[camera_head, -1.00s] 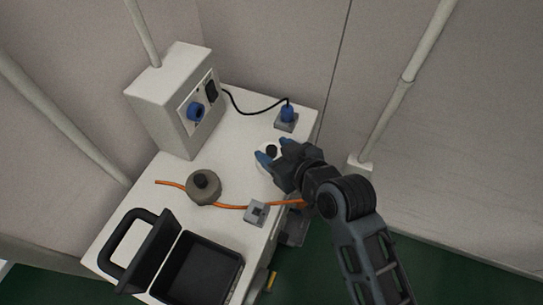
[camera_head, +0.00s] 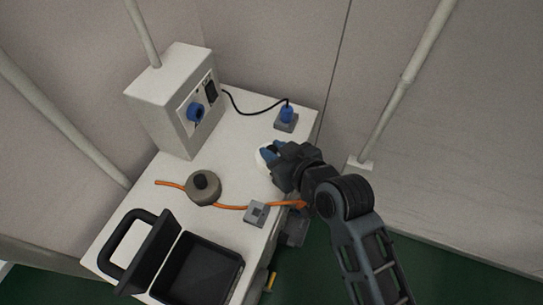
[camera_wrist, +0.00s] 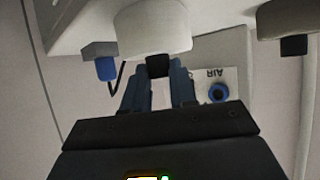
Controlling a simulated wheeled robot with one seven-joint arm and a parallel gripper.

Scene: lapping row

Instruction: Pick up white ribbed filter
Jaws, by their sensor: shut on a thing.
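The white ribbed filter (camera_head: 263,158) is a round white body near the right edge of the white bench top, mostly hidden behind my gripper (camera_head: 270,154) in the head view. In the wrist view the filter (camera_wrist: 152,30) shows as a wide white cylinder with a black knob (camera_wrist: 157,66). The blue fingers of my gripper (camera_wrist: 158,78) are shut on this knob. I cannot tell whether the filter is touching the bench. Its ribs are too blurred to make out.
A grey-brown disc with a black knob (camera_head: 203,189) stands left on the bench (camera_head: 236,150), by an orange hose (camera_head: 232,207) and a grey block (camera_head: 257,214). A white box (camera_head: 165,98) stands behind. A blue plug (camera_head: 287,114) is at the back. An open black case (camera_head: 207,268) is in front.

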